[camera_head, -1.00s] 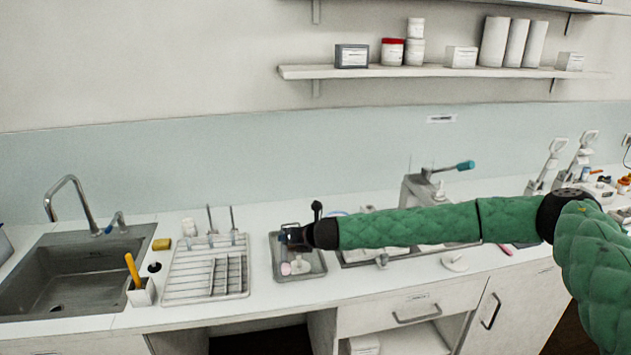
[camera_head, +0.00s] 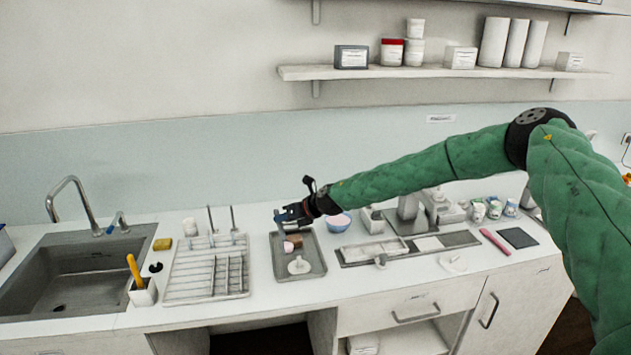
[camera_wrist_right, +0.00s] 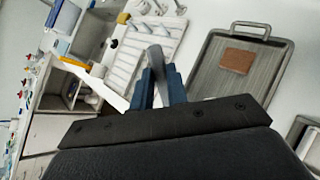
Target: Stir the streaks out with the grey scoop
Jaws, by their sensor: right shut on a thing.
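My right gripper (camera_head: 291,215) is above the back edge of the grey tray (camera_head: 314,256). In the right wrist view its two blue fingers (camera_wrist_right: 160,88) are shut on a grey, narrow piece (camera_wrist_right: 156,58), which looks like the grey scoop; its far end is hard to make out. A blue bowl (camera_head: 338,223) with pinkish contents stands right of the gripper, apart from it. Any streaks in it are too small to tell. My left gripper is not in view.
The tray holds a brown square (camera_wrist_right: 237,60), a pink piece (camera_head: 288,247) and a white piece (camera_head: 299,266). A white dish rack (camera_head: 205,270) stands left of it, then the sink (camera_head: 60,275). A grey mat with white pieces (camera_head: 465,239) lies right of the bowl.

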